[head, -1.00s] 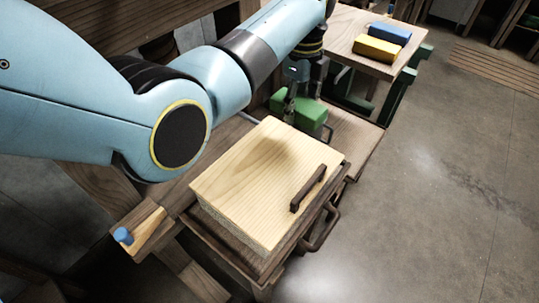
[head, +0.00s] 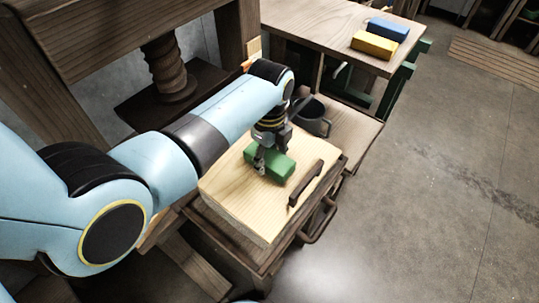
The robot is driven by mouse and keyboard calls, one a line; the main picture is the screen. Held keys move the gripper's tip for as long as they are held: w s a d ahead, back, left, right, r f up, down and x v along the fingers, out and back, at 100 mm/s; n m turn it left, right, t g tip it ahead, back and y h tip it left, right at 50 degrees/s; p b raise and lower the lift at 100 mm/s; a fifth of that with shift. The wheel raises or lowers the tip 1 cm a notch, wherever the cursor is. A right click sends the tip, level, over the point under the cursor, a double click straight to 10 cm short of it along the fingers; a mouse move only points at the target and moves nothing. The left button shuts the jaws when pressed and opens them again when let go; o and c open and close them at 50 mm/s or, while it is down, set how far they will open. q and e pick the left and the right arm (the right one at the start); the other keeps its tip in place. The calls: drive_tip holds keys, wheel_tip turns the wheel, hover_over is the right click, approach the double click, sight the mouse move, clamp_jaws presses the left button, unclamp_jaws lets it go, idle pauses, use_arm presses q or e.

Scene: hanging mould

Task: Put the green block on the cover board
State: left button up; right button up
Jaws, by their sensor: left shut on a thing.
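The green block (head: 280,166) is at the far part of the pale wooden cover board (head: 243,207), beside the board's dark handle (head: 306,183). My right gripper is not in view.
A yellow block (head: 374,44) and a blue block (head: 388,29) lie on a wooden table (head: 300,16) at the back. A dark pot (head: 312,118) stands behind the board. A wooden press with a screw (head: 167,68) rises at the left. The floor at the right is clear.

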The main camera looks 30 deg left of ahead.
sight(269, 157)
use_arm(q)
drive_tip(key=o, duration=1.2)
drive_tip(key=shift+f, duration=0.1)
wheel_tip(269, 157, up, 12)
drive_tip(key=shift+r+p, duration=0.15)
drive_tip(key=shift+p, duration=0.5)
drive_tip(key=shift+s, duration=0.1)
